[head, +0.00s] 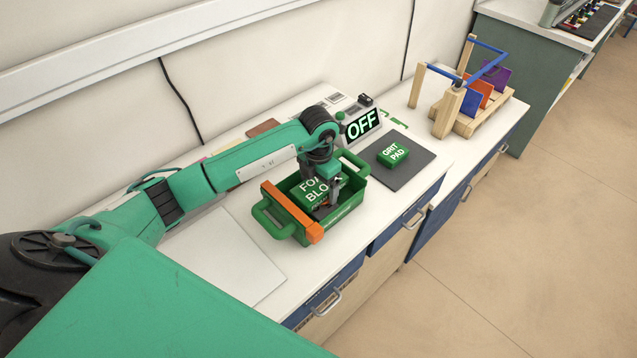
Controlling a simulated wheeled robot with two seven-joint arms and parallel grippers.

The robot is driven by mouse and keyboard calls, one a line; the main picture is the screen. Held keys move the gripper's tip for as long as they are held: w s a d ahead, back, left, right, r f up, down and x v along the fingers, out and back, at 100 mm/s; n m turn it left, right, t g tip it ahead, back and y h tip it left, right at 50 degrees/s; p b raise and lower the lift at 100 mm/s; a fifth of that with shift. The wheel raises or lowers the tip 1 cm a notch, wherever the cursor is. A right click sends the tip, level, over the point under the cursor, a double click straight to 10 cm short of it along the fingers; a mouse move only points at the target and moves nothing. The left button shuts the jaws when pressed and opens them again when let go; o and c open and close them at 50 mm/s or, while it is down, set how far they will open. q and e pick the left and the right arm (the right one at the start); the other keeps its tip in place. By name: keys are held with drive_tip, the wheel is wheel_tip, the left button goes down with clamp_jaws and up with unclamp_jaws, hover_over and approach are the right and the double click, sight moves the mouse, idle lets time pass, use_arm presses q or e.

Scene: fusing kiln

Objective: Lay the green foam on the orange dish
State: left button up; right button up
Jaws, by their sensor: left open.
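The green foam block (312,190), with white lettering, sits in a green tray with handles (347,208). My left gripper (328,198) points down into the tray at the right side of the foam block. It is open, and its fingers partly hide the block. I cannot tell whether the fingers touch it. I cannot clearly make out an orange dish. An orange bar (290,211) lies across the left end of the tray. My right gripper is not in view.
A green grit pad (392,154) lies on a dark grey mat (410,167) right of the tray. Behind stands an OFF display (362,125). A wooden rack with coloured panels (467,121) is farther right. A pale flat board (225,258) lies left of the tray.

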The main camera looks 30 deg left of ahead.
sight(319, 184)
use_arm(q)
drive_tip(key=shift+r, duration=0.1)
drive_tip(key=shift+r+p, duration=0.3)
drive_tip(key=shift+p, duration=0.05)
wheel_tip(319, 184, up, 12)
drive_tip(key=b, duration=0.3)
drive_tip(key=shift+b, duration=0.4)
drive_tip(key=shift+r, duration=0.1)
